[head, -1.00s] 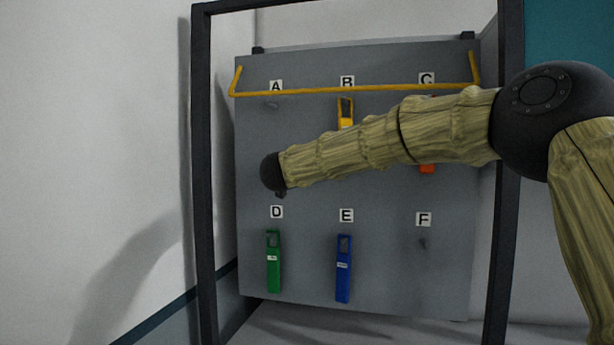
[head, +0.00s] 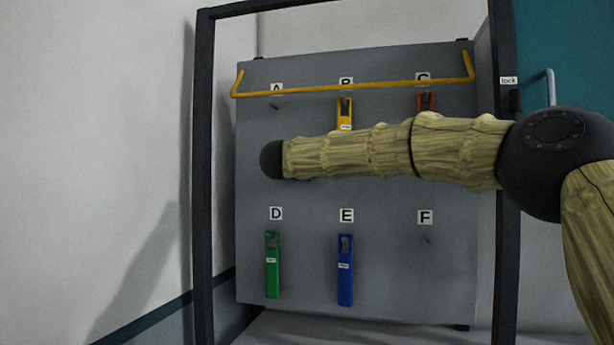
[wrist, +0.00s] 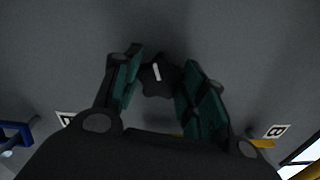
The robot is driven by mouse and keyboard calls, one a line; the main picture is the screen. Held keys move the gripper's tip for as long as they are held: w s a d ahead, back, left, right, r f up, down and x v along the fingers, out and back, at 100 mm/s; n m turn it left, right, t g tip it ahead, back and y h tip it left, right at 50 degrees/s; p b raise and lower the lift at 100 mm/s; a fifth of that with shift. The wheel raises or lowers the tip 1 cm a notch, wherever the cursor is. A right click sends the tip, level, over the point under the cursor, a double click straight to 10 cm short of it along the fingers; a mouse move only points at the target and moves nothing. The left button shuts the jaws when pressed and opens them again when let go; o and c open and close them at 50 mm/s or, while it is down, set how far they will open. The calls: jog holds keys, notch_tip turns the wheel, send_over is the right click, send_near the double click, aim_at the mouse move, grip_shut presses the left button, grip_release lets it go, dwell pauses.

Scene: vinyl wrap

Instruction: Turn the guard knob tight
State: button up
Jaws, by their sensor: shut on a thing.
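The guard knob (wrist: 155,82) is a dark, lobed knob with a short white mark, standing on the grey board in the wrist view. My gripper (wrist: 163,74) has its two green-lined fingers on either side of the knob and is shut on it. The white mark is tilted slightly from the picture's vertical. In the head view, my arm crosses the middle of the board, and its black wrist end hides the gripper and knob.
The grey board (head: 385,270) stands inside a dark frame (head: 203,180). A yellow bar (head: 350,87) crosses its top. Yellow (head: 344,112), red (head: 426,101), green (head: 272,265) and blue (head: 345,270) tags hang on it. A lock label (head: 508,80) is at right.

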jog(key=m+b, duration=0.2)
jog(key=m, duration=0.1)
jog(key=shift+b, duration=0.3)
jog(key=shift+r+m, duration=0.15)
jog(key=shift+m, duration=0.25)
jog(key=o, duration=1)
jog(key=shift+o, duration=0.2)
jog(key=v, duration=1.2)
